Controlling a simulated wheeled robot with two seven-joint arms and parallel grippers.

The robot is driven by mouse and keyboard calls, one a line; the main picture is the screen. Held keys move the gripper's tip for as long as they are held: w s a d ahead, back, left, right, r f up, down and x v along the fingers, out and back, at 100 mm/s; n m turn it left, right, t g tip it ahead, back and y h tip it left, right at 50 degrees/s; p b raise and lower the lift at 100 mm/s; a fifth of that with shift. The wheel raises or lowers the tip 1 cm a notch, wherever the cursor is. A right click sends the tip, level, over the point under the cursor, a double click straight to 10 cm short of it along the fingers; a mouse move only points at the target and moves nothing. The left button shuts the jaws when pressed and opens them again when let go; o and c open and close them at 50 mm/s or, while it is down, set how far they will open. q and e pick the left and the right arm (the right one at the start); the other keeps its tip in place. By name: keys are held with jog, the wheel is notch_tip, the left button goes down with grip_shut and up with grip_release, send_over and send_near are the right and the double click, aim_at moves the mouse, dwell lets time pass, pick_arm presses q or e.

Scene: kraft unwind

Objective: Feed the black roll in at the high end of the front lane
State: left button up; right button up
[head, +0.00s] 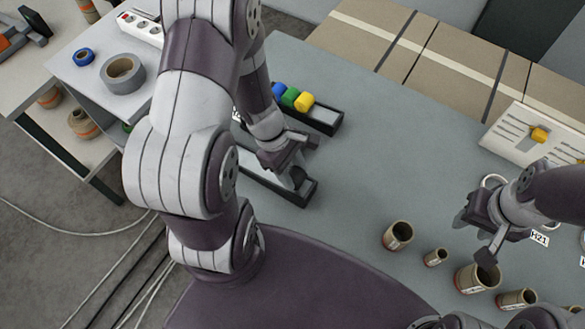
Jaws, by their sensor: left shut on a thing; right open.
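The front lane (305,196) is a dark, narrow trough on the table, partly covered by my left arm. The back lane (335,122) lies behind it and holds a blue roll (279,91), a green roll (290,97) and a yellow roll (304,101) side by side. My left gripper (296,163) is over the front lane, shut on the black roll (298,175). The roll is small and dark here; I cannot tell whether it touches the lane. My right gripper (478,232) is open and empty above the table at the right.
A pale slotted panel with a yellow knob (540,134) is at the right. A side table at left holds a grey tape roll (123,74) and a blue ring (83,57). The table's middle is clear.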

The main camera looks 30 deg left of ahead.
aim_at(293, 173)
pick_arm(q)
jog(key=shift+f, duration=0.3)
jog(key=shift+d, duration=0.1)
jog(key=o, duration=1.4)
jog(key=shift+o, duration=0.2)
notch_tip(293, 173, up, 9)
jog(key=p, duration=0.8)
jog(key=shift+f, duration=0.2)
dwell(1.1)
